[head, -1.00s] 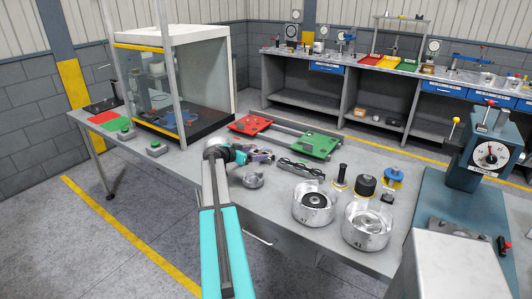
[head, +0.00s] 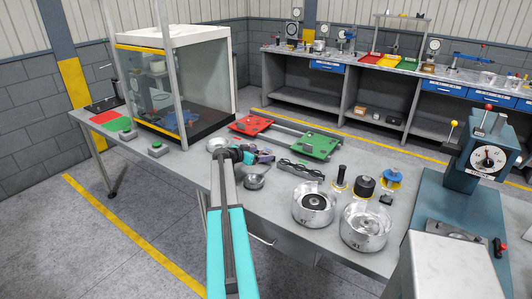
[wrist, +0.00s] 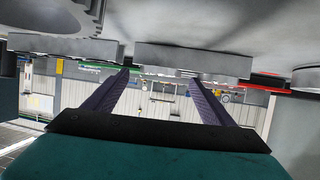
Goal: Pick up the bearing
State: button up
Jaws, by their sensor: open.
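I cannot tell for certain which part is the bearing. A small grey round metal part (head: 254,181) sits on the bench just below my gripper in the head view. My gripper (head: 264,156), with purple fingers, reaches over the bench, left of a dark holder with round openings (head: 300,169). In the wrist view the two fingers (wrist: 160,82) are spread apart with nothing gripped between them. A grey metal block (wrist: 193,62) shows beyond the tips, and a large toothed grey round part (wrist: 65,17) fills the upper left.
Two metal pots (head: 313,204) (head: 366,226) stand at the bench's front right, with black, yellow and blue tools behind. Red (head: 251,125) and green (head: 316,145) plates lie farther back. A press (head: 489,150) stands right, a glass cabinet (head: 178,85) left.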

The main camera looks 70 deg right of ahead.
jog(key=shift+s+d+f, duration=0.2)
jog(key=shift+d+f, duration=0.05)
jog(key=shift+d, duration=0.3)
jog(key=shift+c, duration=0.2)
jog(key=c, duration=1.2)
jog(key=shift+r, duration=0.1)
jog(key=shift+r+b, duration=0.95)
jog(key=shift+r, duration=0.5)
jog(key=shift+s+a+r, duration=0.1)
jog(key=shift+a+r, duration=0.1)
jog(key=shift+a, duration=0.1)
jog(key=s+a+b, duration=0.1)
jog(key=a, duration=0.4)
jog(key=s+a+r+b, duration=0.1)
jog(key=a+b, duration=0.1)
jog(key=a, duration=0.3)
jog(key=s+a+b, duration=0.2)
jog(key=a, duration=0.2)
jog(key=shift+a+r, duration=0.25)
jog(key=shift+a, duration=0.15)
